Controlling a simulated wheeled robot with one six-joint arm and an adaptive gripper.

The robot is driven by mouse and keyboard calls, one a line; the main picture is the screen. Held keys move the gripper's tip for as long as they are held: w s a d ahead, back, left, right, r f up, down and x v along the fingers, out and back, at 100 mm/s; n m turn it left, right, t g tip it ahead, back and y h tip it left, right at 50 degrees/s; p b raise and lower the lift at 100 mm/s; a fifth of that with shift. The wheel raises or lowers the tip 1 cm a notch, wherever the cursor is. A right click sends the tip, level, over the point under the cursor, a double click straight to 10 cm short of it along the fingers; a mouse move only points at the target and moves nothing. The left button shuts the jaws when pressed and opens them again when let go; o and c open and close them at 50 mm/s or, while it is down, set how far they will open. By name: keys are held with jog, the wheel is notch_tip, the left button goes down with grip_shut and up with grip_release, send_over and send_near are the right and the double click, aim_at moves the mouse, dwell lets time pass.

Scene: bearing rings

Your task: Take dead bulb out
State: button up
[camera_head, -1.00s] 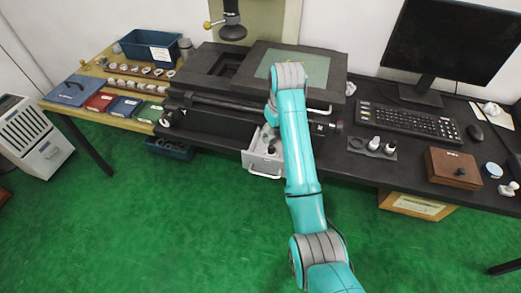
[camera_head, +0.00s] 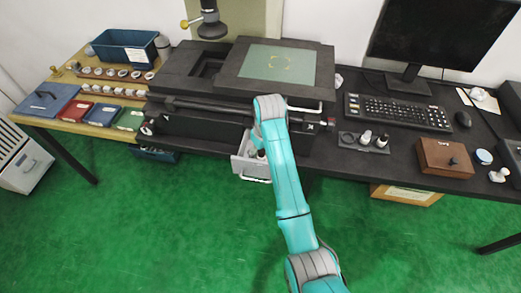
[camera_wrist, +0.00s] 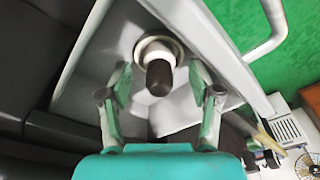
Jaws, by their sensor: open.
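A bulb (camera_wrist: 159,78) with a dark, blackened end stands in a pale round collar (camera_wrist: 158,47) inside the open drawer. The drawer (camera_head: 250,177) sticks out under the front of the black machine (camera_head: 225,122); its pale side wall also shows in the wrist view (camera_wrist: 205,35). My gripper (camera_wrist: 160,80) is open, with one finger on each side of the bulb. Gaps show between the bulb and both fingers, so it is not held. In the head view my arm hides most of the gripper and part of the drawer.
A dark holder (camera_head: 350,146) with two white bulbs (camera_head: 365,137) and an empty-looking round place stands right of the machine. A brown box (camera_head: 445,158), keyboard (camera_head: 398,111) and monitor (camera_head: 440,35) are further right. A wooden table with rings and a blue bin (camera_head: 125,50) is left.

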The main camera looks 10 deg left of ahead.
jog(key=shift+f, duration=0.2)
grip_shut()
